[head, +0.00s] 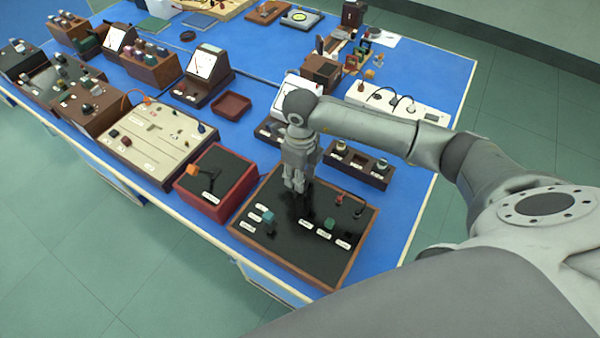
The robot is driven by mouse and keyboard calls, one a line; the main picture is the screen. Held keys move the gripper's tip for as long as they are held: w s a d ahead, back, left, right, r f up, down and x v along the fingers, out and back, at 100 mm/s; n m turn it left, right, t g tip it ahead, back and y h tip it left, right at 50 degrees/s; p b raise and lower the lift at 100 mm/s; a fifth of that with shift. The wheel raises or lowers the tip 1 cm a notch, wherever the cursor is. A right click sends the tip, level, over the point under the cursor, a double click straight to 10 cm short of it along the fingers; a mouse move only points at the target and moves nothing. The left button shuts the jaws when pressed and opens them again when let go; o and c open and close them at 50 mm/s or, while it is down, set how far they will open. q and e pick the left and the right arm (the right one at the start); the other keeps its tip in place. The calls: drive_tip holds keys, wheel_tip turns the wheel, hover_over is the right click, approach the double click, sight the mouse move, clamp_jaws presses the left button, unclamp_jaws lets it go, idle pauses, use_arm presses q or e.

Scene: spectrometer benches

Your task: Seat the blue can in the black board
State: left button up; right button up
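The black board (285,250) is a dark panel in a brown wooden frame at the front edge of the blue bench. A small blue-teal piece (268,216), which looks like the blue can, stands at the board's left among white labels; I cannot tell whether it is fully seated. A green piece (329,223) stands on the right half. My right gripper (297,186) points down over the board's back part. Dark shapes lie beneath its fingers; I cannot tell whether it holds anything or how far the fingers are apart. My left gripper is not in view.
A red-sided box with a black top (222,163) stands just left of the board. A dark tray of cans (370,160) is behind it at the right. A cream board (160,125) and several instruments fill the left. Bare blue bench lies at the right.

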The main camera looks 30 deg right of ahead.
idle(0.3)
wheel_tip(320, 180, up, 12)
idle(0.4)
drive_tip(key=shift+f, duration=0.1)
idle(0.4)
